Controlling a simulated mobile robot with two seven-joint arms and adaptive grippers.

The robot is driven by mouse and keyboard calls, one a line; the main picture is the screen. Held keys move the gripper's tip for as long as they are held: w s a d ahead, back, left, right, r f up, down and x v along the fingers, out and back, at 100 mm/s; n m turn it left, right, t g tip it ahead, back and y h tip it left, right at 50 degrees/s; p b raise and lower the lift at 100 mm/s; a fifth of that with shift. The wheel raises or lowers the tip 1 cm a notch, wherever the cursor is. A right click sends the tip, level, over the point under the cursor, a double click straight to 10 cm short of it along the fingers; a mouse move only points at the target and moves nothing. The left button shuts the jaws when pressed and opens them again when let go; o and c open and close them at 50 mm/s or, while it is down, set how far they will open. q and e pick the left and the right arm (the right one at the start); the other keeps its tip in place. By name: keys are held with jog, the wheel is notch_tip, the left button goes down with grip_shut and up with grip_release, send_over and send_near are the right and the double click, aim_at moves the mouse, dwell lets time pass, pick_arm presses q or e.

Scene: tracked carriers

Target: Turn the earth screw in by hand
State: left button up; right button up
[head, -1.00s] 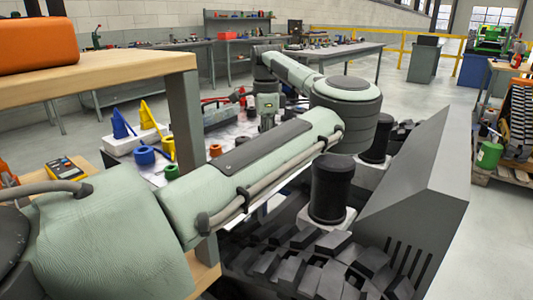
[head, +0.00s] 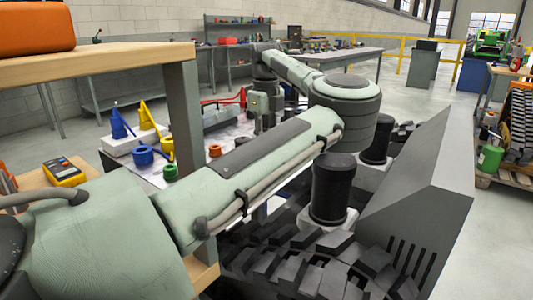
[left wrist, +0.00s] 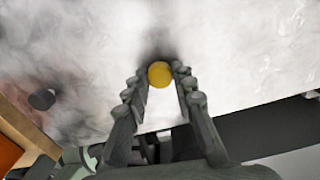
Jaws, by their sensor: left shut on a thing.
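A round yellow screw head (left wrist: 160,74), which I take for the earth screw, sits between the fingertips of my left gripper (left wrist: 160,80) in the left wrist view. The fingers are shut on it from both sides. Below it is a pale, smeared grey surface (left wrist: 225,50). Whether the screw sits in a hole is hidden. In the head view my left forearm crosses the middle and its wrist hangs over the pale work surface behind. The fingertips and the screw are hidden there. My right gripper is not in view.
Blue stands (head: 119,125), a yellow stand (head: 167,148) and colored rings stand left of the wrist. A yellow meter (head: 64,172) lies on a wooden shelf. Black rollers (head: 332,188), track links (head: 300,255) and a grey sloped plate (head: 425,185) fill the right front.

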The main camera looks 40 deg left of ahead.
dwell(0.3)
pick_arm(q)
jog(key=m+b, duration=0.1)
jog(key=m, duration=0.3)
jog(key=shift+m, duration=0.4)
jog(key=m+b, duration=0.1)
jog(key=m, duration=0.2)
jog(key=shift+r+m, duration=0.1)
jog(key=shift+m, duration=1)
jog(key=o, duration=0.9)
jog(key=shift+o, duration=0.2)
